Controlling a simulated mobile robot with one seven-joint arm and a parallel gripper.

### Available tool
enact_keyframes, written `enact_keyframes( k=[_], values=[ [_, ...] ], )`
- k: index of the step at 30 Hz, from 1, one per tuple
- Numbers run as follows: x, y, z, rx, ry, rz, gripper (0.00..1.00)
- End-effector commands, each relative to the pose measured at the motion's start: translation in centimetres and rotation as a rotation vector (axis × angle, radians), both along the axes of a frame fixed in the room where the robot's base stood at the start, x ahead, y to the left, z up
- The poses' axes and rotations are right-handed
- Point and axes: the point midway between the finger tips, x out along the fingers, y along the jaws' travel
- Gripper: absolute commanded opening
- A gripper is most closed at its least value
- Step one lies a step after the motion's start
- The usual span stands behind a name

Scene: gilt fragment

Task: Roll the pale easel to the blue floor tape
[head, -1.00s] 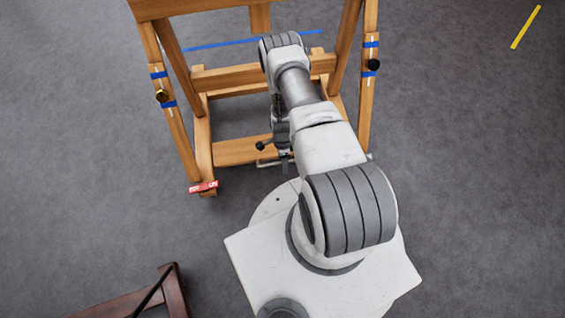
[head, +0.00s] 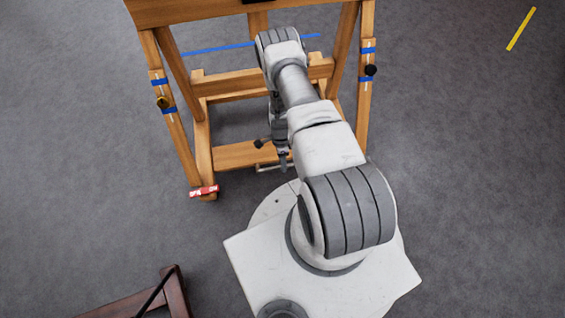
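The pale easel (head: 240,156) is a light wooden frame standing in front of my base, with blue bands and knobs on both side posts. A red tag (head: 204,191) is on its front left foot. The blue floor tape (head: 218,47) is a line on the floor beyond the easel's lower rail, partly hidden by my arm. My gripper (head: 282,158) points down near the easel's low front crossbar, beside a small metal bar (head: 266,168). My arm hides much of it; I cannot tell whether its fingers are open or touching anything.
A dark brown wooden frame (head: 176,292) stands at the lower left, close to my base. A strip of yellow tape (head: 521,29) lies on the floor at the upper right. The grey carpet to the left and right of the easel is clear.

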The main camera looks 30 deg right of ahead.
Motion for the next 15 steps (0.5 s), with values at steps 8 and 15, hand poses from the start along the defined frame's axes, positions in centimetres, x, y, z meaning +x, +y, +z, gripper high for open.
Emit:
enact_keyframes(
  k=[8, 15],
  values=[
    [0.5, -0.1, 2.2, -0.001, -0.002, 0.000, 0.52],
    [0.8, -0.2, 3.8, -0.001, -0.001, -0.001, 0.52]
  ],
)
